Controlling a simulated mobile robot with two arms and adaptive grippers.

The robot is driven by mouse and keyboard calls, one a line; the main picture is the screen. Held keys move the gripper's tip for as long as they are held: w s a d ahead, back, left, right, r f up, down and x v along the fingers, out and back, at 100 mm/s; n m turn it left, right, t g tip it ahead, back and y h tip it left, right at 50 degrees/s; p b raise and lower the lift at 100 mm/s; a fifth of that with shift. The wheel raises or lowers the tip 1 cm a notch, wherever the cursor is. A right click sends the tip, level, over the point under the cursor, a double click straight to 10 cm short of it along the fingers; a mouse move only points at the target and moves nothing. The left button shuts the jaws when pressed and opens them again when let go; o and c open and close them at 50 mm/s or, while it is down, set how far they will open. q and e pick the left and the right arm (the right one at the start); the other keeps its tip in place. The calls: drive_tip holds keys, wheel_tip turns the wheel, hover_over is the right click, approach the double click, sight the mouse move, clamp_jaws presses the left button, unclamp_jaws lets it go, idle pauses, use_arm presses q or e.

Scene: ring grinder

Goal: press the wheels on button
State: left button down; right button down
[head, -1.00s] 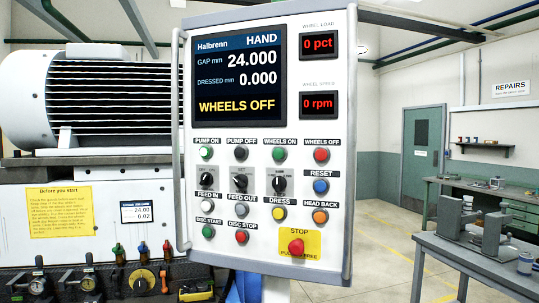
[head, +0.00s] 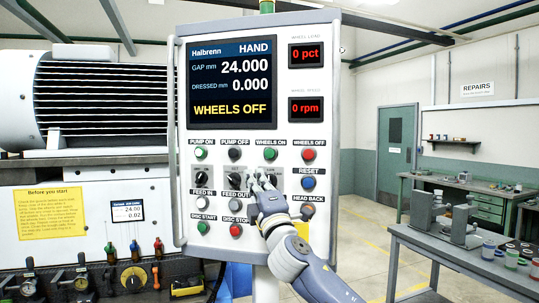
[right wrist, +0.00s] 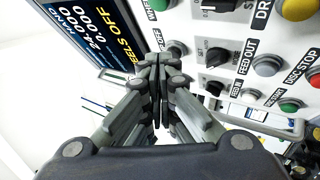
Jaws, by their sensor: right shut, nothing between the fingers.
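The wheels on button (head: 270,154) is a green round button in the top row of the control panel (head: 180,215), under its WHEELS ON label. Its edge also shows at the top of the right wrist view (right wrist: 158,4). The display (head: 232,84) reads WHEELS OFF. My right gripper (head: 262,182) is shut and empty, with its fingertips in front of the panel, below the wheels on button and over the row of dark knobs. The shut fingertips also show in the right wrist view (right wrist: 158,62). Contact with the panel cannot be told. My left gripper is not in view.
Close by are the dark pump off button (head: 235,154) and the red wheels off button (head: 308,154). The head back button (head: 307,214) and disc stop button (head: 236,230) are lower. A grey workbench (head: 450,250) stands at the right, with open floor between.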

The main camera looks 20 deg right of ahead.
sight(270, 154)
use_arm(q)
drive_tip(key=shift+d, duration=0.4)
use_arm(e)
drive_tip(key=shift+n+t, duration=0.4)
drive_tip(key=r, duration=0.1)
drive_tip(key=s+r, duration=0.1)
drive_tip(key=r, duration=0.1)
drive_tip(key=s+a+r, duration=0.1)
drive_tip(key=shift+s+r, duration=0.15)
drive_tip(key=shift+r, duration=0.1)
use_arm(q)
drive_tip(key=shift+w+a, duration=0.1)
use_arm(e)
drive_tip(key=shift+d+f, duration=0.1)
